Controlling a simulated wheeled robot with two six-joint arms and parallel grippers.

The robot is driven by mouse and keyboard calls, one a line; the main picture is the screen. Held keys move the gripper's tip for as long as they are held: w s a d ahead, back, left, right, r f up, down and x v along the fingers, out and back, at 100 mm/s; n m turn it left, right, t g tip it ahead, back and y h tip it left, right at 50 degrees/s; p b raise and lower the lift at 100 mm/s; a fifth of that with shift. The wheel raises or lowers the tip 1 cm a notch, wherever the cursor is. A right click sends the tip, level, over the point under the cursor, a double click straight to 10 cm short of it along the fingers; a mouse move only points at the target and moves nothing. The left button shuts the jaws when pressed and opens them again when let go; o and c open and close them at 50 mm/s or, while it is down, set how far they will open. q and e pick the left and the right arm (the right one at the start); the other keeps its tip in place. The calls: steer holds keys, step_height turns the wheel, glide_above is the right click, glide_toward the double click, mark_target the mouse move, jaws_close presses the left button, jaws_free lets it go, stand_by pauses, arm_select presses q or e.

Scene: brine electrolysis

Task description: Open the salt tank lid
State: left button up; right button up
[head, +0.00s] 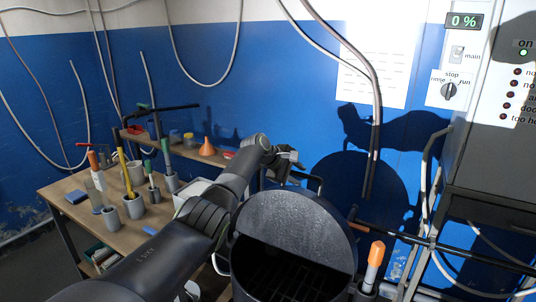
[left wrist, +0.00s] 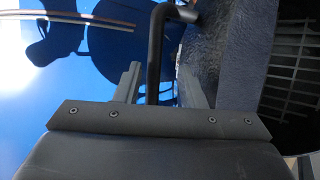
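The salt tank is a dark round drum (head: 290,280) at bottom centre of the head view. Its grey lid (head: 295,225) stands raised and tilted up, and the dark inside with a grate shows below it. The lid (left wrist: 235,50) and grate also show at right in the left wrist view. My left gripper (head: 288,165) is at the lid's top edge, by the black bar handle (head: 305,178). In the left wrist view the handle (left wrist: 158,60) passes between my left gripper's (left wrist: 158,85) spread fingers, with a gap on the left side. My right gripper is not in view.
A wooden table (head: 75,215) with several tools and cups stands at left. A grey control cabinet (head: 490,130) is at right. An orange-tipped tool (head: 375,255) stands right of the tank, near pipes and hoses. A blue wall is close behind.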

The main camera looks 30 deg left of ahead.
arm_select(q)
steer(key=shift+s+a+r, duration=0.15)
steer(key=shift+s+r, duration=0.15)
steer(key=b+v, duration=0.4)
steer(key=v, duration=1)
steer(key=shift+s+r, duration=0.1)
